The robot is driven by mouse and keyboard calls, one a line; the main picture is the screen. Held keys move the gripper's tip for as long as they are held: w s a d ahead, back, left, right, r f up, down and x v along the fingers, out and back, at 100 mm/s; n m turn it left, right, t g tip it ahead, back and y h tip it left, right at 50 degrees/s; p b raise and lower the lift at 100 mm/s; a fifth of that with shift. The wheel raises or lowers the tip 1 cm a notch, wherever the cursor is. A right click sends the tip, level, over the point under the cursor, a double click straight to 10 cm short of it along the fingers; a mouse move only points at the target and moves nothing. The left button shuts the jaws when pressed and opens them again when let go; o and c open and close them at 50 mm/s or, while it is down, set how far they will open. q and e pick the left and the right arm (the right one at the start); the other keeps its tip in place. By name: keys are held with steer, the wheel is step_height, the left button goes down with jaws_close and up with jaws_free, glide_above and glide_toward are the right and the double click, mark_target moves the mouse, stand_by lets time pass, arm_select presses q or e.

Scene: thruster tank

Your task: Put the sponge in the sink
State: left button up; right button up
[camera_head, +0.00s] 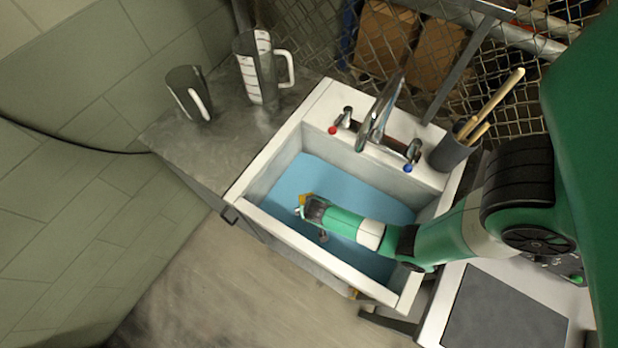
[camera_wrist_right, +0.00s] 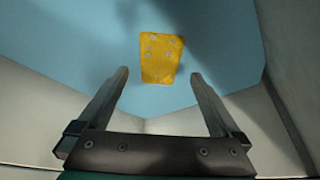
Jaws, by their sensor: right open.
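The yellow sponge (camera_head: 306,197) shows inside the sink (camera_head: 270,228), against its blue bottom, just past my right gripper (camera_head: 303,209). I cannot tell for sure whether it rests on the bottom. In the right wrist view the sponge (camera_wrist_right: 162,50) lies beyond the fingertips of my right gripper (camera_wrist_right: 160,75), whose fingers are spread apart with nothing held between them. My right arm reaches from the right down into the sink. In the head view the arm and gripper hide part of the sink bottom. My left gripper is not in view.
A faucet (camera_head: 380,112) with two handles stands at the sink's back edge. A dark cup with wooden utensils (camera_head: 452,150) stands at its right. A clear measuring jug (camera_head: 258,68) and a dark mug (camera_head: 187,92) stand on the grey counter (camera_head: 215,142) to the left.

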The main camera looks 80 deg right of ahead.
steer(key=p+v, duration=0.1)
steer(key=v, duration=0.2)
steer(key=shift+s+a+r, duration=0.1)
steer(key=shift+a+r, duration=0.05)
steer(key=shift+r, duration=0.2)
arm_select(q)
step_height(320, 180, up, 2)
